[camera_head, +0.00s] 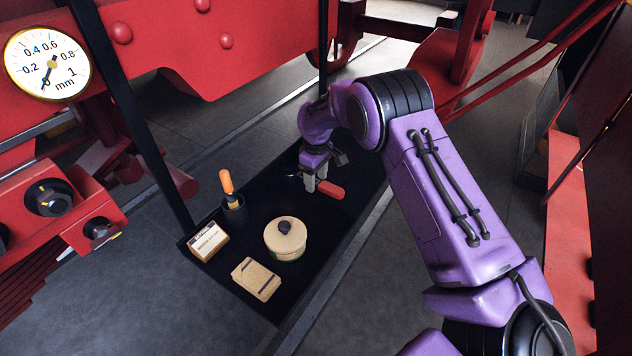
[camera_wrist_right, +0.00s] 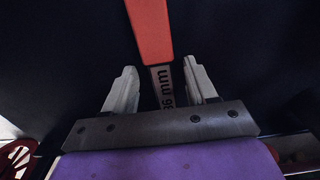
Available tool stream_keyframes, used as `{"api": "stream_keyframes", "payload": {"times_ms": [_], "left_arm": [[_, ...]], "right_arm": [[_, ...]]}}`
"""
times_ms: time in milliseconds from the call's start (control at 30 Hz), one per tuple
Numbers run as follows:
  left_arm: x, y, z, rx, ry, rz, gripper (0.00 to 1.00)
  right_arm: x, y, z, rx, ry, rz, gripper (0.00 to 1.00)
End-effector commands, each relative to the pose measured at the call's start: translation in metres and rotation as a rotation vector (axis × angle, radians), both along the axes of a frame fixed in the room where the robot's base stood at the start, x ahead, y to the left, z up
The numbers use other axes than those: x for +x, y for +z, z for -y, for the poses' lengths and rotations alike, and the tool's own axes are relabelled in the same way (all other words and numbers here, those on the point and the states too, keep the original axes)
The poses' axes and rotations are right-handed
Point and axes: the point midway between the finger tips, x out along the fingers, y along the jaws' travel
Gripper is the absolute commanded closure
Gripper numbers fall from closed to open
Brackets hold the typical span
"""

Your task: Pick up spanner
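The spanner lies on the black tray (camera_head: 234,279); its red handle (camera_head: 331,189) points right in the head view. In the right wrist view the red handle (camera_wrist_right: 150,30) comes down from the top, and its grey shank (camera_wrist_right: 166,88) is marked "36 mm". My right gripper (camera_head: 316,182) is over the spanner, pointing down. In the wrist view its two fingers (camera_wrist_right: 160,72) are open, one on each side of the shank, with a gap on both sides. The spanner's head end is mostly hidden by the gripper. My left gripper is not in view.
The tray also holds a round cream tin (camera_head: 285,238), a beige block (camera_head: 256,279), a white labelled box (camera_head: 208,241) and an orange-handled tool (camera_head: 227,184) in a dark cup. Black hanger straps (camera_head: 139,128) and red machinery (camera_head: 215,45) flank the tray.

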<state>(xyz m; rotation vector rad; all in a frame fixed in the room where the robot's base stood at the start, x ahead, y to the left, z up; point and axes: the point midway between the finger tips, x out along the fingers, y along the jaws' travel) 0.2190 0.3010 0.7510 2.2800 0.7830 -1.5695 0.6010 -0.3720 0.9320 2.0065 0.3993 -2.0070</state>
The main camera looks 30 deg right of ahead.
Motion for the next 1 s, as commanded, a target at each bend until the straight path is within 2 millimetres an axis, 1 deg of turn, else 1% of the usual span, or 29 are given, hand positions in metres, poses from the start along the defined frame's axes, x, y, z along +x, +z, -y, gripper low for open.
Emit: {"api": "stream_keyframes", "payload": {"times_ms": [33,67,100,167,1000], "left_arm": [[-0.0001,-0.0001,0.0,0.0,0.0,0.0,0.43],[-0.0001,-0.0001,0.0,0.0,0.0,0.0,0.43],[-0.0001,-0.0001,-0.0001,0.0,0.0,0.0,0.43],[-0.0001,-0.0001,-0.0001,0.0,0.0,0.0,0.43],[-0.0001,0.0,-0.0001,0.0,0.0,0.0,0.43]], "right_arm": [[0.0001,0.0001,-0.0001,0.0,0.0,0.0,0.59],[0.0001,0.0001,-0.0001,0.0,0.0,0.0,0.69],[0.0,0.0002,-0.0002,0.0,0.0,0.0,0.82],[0.0001,0.0003,-0.0001,0.0,0.0,0.0,1.0],[0.0002,0.001,0.0,-0.001,0.0,0.0,1.0]]}}
